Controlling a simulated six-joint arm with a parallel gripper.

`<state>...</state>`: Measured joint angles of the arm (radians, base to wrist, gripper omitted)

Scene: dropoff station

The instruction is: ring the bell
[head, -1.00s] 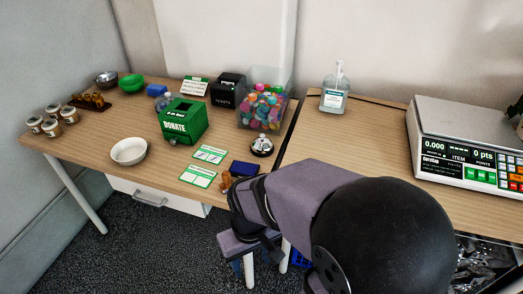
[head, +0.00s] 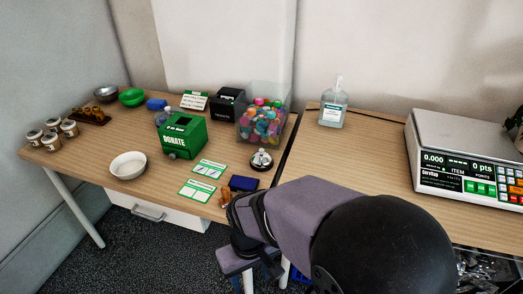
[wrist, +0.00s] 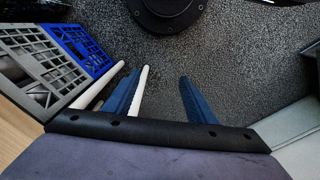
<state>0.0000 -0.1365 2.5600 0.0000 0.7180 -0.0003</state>
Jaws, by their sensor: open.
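The bell (head: 261,160) is a small silver dome on a dark base. It stands on the left wooden table (head: 100,150), near its right edge and in front of the bin of colourful balls. My gripper (wrist: 160,75) shows in the wrist view with its two blue fingers apart and nothing between them. It points down at the dark carpet, below table height and in front of the table. In the head view my arm hides part of the gripper. The bell is not in the wrist view.
Green-and-white cards (head: 203,179), a dark blue box (head: 243,183) and a brown figurine (head: 225,197) lie near the bell. A green donation box (head: 183,137), a ball bin (head: 264,120) and a white bowl (head: 128,165) stand around. A scale (head: 465,160) is on the right table.

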